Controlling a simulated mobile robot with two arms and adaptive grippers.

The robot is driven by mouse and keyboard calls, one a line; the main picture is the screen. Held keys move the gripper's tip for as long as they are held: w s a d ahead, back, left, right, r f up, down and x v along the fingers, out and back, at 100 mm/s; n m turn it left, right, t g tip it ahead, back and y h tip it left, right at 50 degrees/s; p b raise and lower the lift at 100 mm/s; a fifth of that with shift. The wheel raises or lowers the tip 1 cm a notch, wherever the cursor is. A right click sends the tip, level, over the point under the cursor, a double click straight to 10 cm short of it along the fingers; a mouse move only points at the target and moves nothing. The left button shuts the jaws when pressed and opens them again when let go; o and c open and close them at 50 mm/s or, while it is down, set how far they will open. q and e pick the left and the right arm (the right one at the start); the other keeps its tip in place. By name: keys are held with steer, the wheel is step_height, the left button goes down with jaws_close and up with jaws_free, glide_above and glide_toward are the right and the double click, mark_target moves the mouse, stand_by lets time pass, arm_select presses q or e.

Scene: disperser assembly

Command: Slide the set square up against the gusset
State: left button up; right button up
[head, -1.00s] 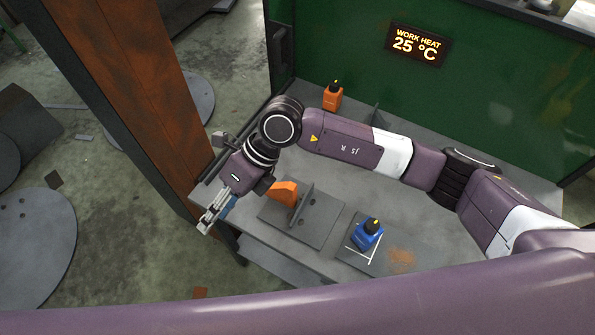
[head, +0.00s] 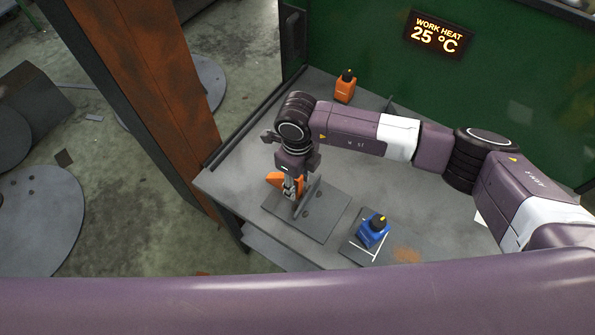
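An orange piece, which I take for the set square (head: 274,180), stands on a grey base plate (head: 323,223) on the bench, partly hidden by my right gripper. A grey upright plate with round holes, which I take for the gusset (head: 309,197), rises from the same base plate just right of the orange piece. My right gripper (head: 292,193) points down between the two, close against the orange piece. Its fingertips are small and partly covered, so neither their opening nor contact can be made out. My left gripper is out of view.
An orange bottle (head: 344,88) stands at the back of the bench (head: 239,178). A rusty post (head: 155,95) rises at the left.

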steer(key=shift+f, duration=1)
jaws_close()
